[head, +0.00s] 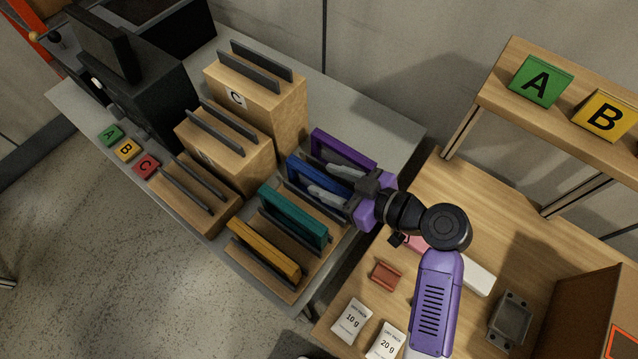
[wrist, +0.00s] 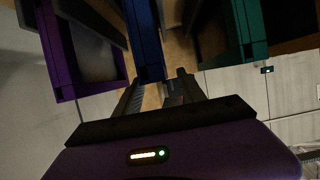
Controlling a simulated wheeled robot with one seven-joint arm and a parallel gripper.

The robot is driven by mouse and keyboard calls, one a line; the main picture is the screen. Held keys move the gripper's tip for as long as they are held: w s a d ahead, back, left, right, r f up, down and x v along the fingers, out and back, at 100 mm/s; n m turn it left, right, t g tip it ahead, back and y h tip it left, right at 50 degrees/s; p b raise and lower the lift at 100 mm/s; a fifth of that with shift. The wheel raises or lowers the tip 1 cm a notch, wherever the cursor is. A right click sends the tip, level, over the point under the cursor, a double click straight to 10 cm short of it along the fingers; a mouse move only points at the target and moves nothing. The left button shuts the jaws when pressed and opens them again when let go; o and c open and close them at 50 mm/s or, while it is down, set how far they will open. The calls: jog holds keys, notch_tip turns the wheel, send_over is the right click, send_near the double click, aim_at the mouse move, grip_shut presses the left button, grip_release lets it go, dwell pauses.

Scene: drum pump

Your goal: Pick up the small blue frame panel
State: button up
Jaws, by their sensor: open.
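The blue frame panel (head: 303,172) stands upright in a slotted wooden rack, between a purple panel (head: 341,149) and a teal panel (head: 294,215). My gripper (head: 321,180) is open at the blue panel's right end, with one pale finger towards the purple side and the other towards the teal side. In the wrist view the blue panel (wrist: 146,38) is seen nearly edge-on, its near end between or just ahead of the fingertips (wrist: 160,78). I cannot tell whether a finger touches it. Part of the panel is hidden behind the fingers.
A yellow panel (head: 264,249) stands at the rack's front. Wooden blocks with dark upright plates (head: 257,97) stand to the left. The teal panel (wrist: 235,35) and purple panel (wrist: 80,50) flank the fingers closely. A wooden table (head: 355,285) with small parts lies right.

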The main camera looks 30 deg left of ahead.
aim_at(321, 178)
jog(key=shift+x, duration=1.5)
jog(key=shift+c, duration=0.2)
grip_shut()
